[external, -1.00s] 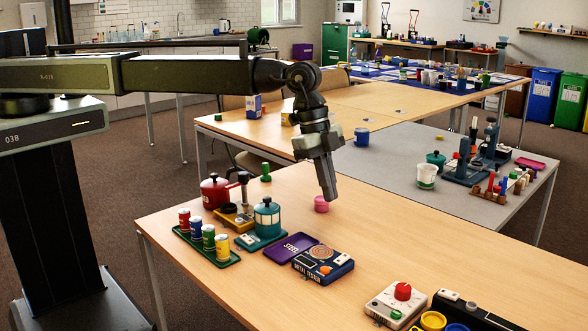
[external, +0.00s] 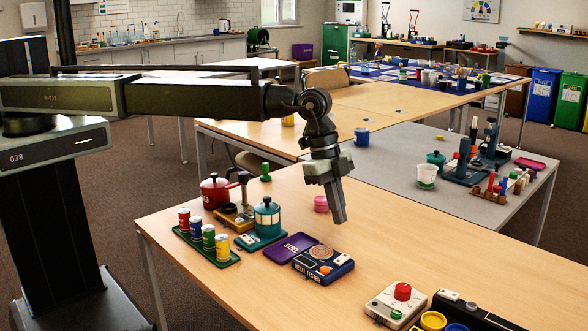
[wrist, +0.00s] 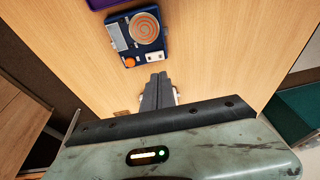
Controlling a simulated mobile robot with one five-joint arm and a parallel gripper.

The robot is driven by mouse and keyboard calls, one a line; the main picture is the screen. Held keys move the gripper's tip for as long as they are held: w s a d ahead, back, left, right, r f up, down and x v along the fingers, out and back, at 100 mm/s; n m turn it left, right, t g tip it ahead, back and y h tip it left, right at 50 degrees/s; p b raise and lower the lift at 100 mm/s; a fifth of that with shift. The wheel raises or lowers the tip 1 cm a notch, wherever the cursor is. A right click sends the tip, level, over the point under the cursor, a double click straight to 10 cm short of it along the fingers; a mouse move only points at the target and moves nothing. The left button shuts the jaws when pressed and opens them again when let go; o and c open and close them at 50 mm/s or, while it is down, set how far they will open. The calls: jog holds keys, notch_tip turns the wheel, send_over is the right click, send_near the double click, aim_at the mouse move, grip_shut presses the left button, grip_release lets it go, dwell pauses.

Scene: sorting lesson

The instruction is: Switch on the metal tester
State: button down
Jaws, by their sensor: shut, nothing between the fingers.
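The metal tester (external: 323,265) is a dark blue box on the near wooden table. It has a round orange-ringed plate, an orange knob or button and a small white switch panel. In the wrist view the metal tester (wrist: 140,34) lies at the top, its orange button and white panel on the side facing me. My gripper (external: 341,221) is shut and empty, pointing down above the table, up and to the right of the tester. The gripper also shows in the wrist view (wrist: 157,76), its fingertips below the tester and apart from it in the picture.
A purple tray marked STEEL (external: 290,247) adjoins the tester on the left. A green rack of coloured cans (external: 208,243) and a teal canister (external: 267,217) stand farther left. A pink cup (external: 321,204) is behind. A white box with a red knob (external: 397,303) is at front right.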

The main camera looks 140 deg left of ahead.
aim_at(345, 255)
jog(key=b+x, duration=0.4)
jog(key=x, duration=0.1)
jog(key=s+b+x, duration=0.1)
jog(key=b+x, duration=0.1)
jog(key=x, duration=0.1)
jog(key=shift+a+f, duration=0.1)
jog(key=shift+a, duration=0.05)
jog(key=shift+f, duration=0.1)
jog(key=shift+a+f+b, duration=0.15)
jog(key=shift+f+b, duration=0.2)
jog(key=shift+b, duration=0.15)
jog(key=shift+s+r, duration=0.1)
jog(key=shift+r, duration=0.1)
